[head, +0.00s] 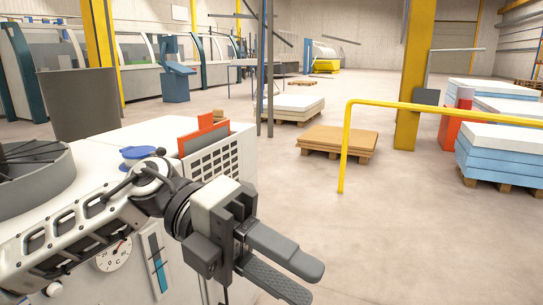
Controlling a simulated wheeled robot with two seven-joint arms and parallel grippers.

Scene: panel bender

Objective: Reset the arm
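My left arm comes in from the lower left, stretched over a white machine cabinet. My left gripper (292,271) is at the lower middle of the head view. Its two dark fingers point to the lower right, with a gap between them and nothing held. My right gripper and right arm are not in the head view.
The white cabinet (105,150) with a gauge (114,253) and an orange part (204,135) lies close under my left arm. A yellow rail (345,150) stands to the right. Pallets with brown sheets (340,138) and blue-white stacks (500,158) stand beyond. The right foreground floor is clear.

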